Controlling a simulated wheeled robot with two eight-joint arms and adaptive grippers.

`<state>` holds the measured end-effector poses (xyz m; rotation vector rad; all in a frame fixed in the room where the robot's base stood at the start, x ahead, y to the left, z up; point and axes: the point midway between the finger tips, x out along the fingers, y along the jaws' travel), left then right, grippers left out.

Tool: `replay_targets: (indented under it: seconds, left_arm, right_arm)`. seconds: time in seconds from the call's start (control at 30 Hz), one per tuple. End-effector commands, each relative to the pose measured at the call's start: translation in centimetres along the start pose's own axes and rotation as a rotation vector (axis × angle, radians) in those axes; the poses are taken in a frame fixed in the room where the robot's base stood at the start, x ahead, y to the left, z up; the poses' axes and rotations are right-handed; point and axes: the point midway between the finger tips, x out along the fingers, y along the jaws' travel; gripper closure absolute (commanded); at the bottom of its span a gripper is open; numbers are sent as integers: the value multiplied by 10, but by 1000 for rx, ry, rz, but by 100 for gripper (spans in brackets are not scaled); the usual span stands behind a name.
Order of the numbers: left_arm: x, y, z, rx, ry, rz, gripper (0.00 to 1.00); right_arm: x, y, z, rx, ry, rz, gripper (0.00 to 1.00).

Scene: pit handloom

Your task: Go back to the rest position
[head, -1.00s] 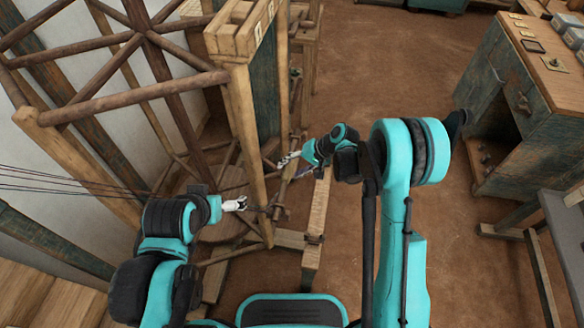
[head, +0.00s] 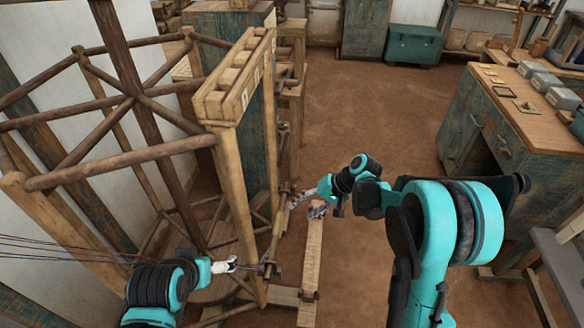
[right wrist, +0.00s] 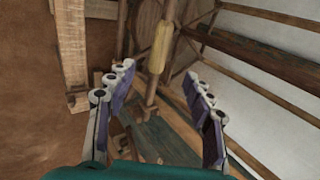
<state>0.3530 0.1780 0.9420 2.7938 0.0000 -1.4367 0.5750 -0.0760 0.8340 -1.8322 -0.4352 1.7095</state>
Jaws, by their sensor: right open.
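My right gripper (head: 298,201) is in the middle of the head view, beside the lower part of the wooden loom frame (head: 240,190). In the right wrist view its two fingers (right wrist: 158,78) are spread apart with nothing held between them. A pale yellow cylindrical piece (right wrist: 159,48) on a wooden rod shows beyond the fingertips. My left gripper (head: 232,265) points right at the lower left, near a small dark fitting by the loom's post. Its fingers are too small to tell open from shut.
A wheel of round wooden poles (head: 130,100) stands at the left, with dark threads (head: 60,250) below it. A workbench with drawers (head: 520,110) stands at the right. A teal chest (head: 414,44) is at the back. The brown floor (head: 375,110) between is clear.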

Motion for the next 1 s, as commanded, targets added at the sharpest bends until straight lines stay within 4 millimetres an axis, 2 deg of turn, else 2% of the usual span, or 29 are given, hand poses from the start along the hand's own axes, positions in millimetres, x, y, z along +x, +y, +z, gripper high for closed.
replay_targets:
  seconds: [0.2, 0.37, 0.53, 0.7, 1.0]
  left_arm:
    - [0, 0, 0, 0, 0, 0, 0]
    - [0, 0, 0, 0, 0, 0, 0]
    - [0, 0, 0, 0, 0, 0, 0]
    - [0, 0, 0, 0, 0, 0, 0]
    - [0, 0, 0, 0, 0, 0, 0]
  right_arm:
    - [-4, -2, 2, -3, 7, 8, 48]
    - [-32, -10, 20, -25, 61, 68, 48]
    - [-78, -14, 55, -77, 163, 180, 48]
    - [-116, -8, 97, -145, 267, 294, 48]
    - [-161, 23, 167, -292, 439, 481, 48]
